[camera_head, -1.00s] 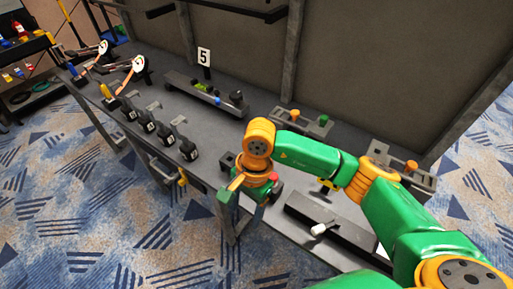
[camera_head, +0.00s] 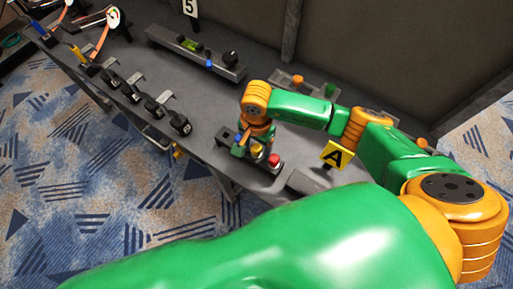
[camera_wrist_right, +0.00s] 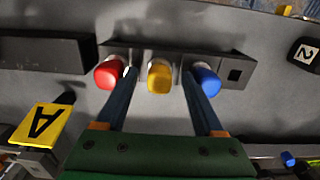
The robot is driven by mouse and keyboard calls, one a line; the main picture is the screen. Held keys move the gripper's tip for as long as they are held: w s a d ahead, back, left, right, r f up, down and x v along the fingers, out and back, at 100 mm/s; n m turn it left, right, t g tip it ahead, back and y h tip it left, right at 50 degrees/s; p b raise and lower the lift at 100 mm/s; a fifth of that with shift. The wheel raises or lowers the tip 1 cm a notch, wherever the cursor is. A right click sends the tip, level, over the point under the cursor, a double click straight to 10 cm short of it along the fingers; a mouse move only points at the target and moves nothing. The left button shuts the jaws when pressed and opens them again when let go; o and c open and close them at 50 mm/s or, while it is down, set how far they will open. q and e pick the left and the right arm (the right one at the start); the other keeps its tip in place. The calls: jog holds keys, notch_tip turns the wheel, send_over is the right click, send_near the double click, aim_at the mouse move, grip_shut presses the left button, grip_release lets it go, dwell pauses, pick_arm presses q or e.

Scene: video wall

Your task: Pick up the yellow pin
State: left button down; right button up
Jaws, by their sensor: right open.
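The yellow pin (camera_wrist_right: 159,77) stands in a dark holder block (camera_wrist_right: 236,62), between a red pin (camera_wrist_right: 108,73) on its left and a blue pin (camera_wrist_right: 206,80) on its right in the right wrist view. My right gripper (camera_wrist_right: 160,84) is open, its two blue fingers reaching into the gaps on either side of the yellow pin. I cannot tell whether the fingers touch any pin. In the head view the yellow pin (camera_head: 257,151) and red pin (camera_head: 274,160) show beside my right gripper (camera_head: 246,150), partly covered by it. My left gripper is not in view.
A yellow sign marked A (camera_head: 336,155) stands right of the holder. Several black switches with levers (camera_head: 180,124) line the table's front edge on the left. A panel with a green level and knobs (camera_head: 195,50) lies behind. Bare grey table (camera_head: 215,107) lies between.

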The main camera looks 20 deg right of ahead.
jog(key=shift+c, duration=1.4)
jog(key=shift+s+a+r, duration=0.1)
jog(key=shift+s+r, duration=0.05)
jog(key=shift+s, duration=0.05)
grip_shut()
jog(key=shift+w, duration=0.1)
notch_tip(320, 180, up, 9)
jog(key=shift+f+b, duration=0.1)
jog(key=shift+b, duration=0.85)
jog(key=shift+r, duration=0.6)
jog(key=shift+f+b, duration=0.15)
jog(key=shift+b, duration=0.25)
